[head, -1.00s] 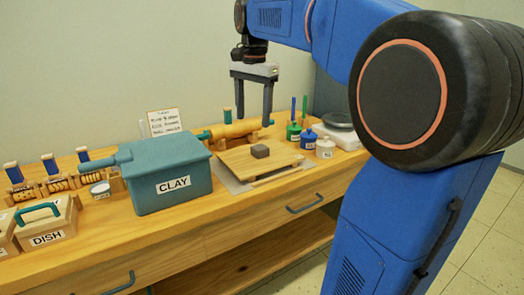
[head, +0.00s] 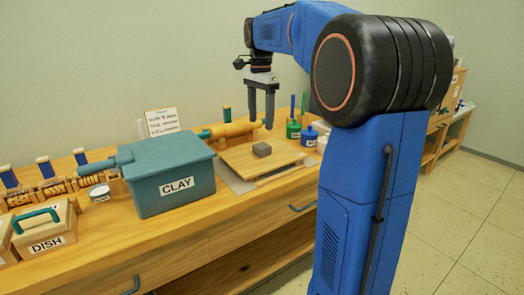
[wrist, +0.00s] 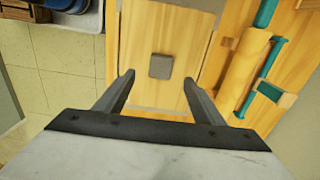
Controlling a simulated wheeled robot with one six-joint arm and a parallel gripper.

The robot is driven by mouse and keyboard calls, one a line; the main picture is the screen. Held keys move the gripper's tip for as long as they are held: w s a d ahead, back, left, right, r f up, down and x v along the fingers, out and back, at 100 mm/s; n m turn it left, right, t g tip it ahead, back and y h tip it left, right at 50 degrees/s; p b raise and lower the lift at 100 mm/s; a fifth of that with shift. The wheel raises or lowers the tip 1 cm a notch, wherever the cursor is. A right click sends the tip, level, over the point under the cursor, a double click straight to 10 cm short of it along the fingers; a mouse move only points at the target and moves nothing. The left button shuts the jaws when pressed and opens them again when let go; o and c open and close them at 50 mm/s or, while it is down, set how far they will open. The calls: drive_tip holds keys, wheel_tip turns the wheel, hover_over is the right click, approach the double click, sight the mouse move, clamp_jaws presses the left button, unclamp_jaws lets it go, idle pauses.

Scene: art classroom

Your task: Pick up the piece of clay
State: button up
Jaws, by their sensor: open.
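The piece of clay (head: 262,149) is a small grey block lying on a wooden board (head: 240,160) on the bench. In the wrist view the clay (wrist: 161,66) lies ahead of and between the fingertips, not touched. My gripper (head: 261,125) points down above the far side of the board, near the clay, with its fingers apart and nothing between them. It also shows in the wrist view (wrist: 158,82), open. No part of the clay looks hidden.
A teal box labelled CLAY (head: 158,200) stands left of the board. A rolling pin (head: 232,128) lies behind it, and a green jar (head: 293,130) and a blue jar (head: 309,138) stand to the right. A DISH box (head: 45,250) is at the far left.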

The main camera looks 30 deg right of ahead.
sight(262, 149)
wheel_tip(262, 149, down, 4)
drive_tip(key=shift+w+d+f, duration=0.1)
drive_tip(key=shift+d+f, duration=0.05)
drive_tip(key=shift+f, duration=1.2)
drive_tip(key=shift+w+d+f, duration=0.1)
drive_tip(key=shift+d+f, duration=0.05)
drive_tip(key=shift+f, duration=1.15)
drive_tip(key=c, duration=1.3)
